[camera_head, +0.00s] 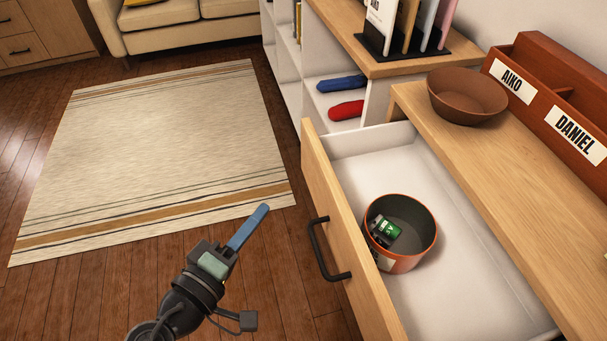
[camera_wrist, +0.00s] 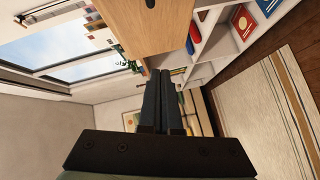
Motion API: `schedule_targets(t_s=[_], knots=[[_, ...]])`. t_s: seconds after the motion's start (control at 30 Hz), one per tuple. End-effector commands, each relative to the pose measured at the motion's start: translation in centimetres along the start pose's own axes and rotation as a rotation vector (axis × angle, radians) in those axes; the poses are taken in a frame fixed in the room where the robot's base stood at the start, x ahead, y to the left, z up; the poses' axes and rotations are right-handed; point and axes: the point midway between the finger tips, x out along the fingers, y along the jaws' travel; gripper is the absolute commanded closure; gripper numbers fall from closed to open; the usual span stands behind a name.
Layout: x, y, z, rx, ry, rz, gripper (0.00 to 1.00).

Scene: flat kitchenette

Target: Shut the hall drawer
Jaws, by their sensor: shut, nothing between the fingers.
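The hall drawer (camera_head: 335,235) stands pulled out from the wooden cabinet at the right of the head view. Its front is light wood with a black bar handle (camera_head: 328,250), and its inside is white. A round orange-brown tin (camera_head: 400,262) holding small dark and green items sits in it. My gripper (camera_head: 264,208) is in front of the drawer, left of the handle and apart from it. Its blue fingers are shut and empty. In the wrist view the fingers (camera_wrist: 160,75) lie together, and a wooden panel (camera_wrist: 140,25) shows beyond them.
A brown bowl (camera_head: 467,97) and a red-brown name-labelled organiser (camera_head: 560,95) stand on the cabinet top. A white shelf (camera_head: 290,70) holds a blue item (camera_head: 342,83) and a red item (camera_head: 346,110). A striped rug (camera_head: 160,150) covers open floor at the left.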

Motion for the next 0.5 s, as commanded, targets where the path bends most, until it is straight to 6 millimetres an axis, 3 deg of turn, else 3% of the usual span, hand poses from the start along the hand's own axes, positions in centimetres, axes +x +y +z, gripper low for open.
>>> schedule_targets(t_s=[0.1, 0.23, 0.37, 0.5], knots=[[-3.0, -1.2, 1.4, -0.196, -0.007, 0.059, 1.00], [-4.6, -1.8, 2.1, -0.292, -0.002, 0.106, 1.00], [-4.2, -1.8, 2.3, -0.310, -0.003, 0.120, 1.00], [-2.0, -1.6, 2.3, -0.306, -0.007, 0.120, 1.00]])
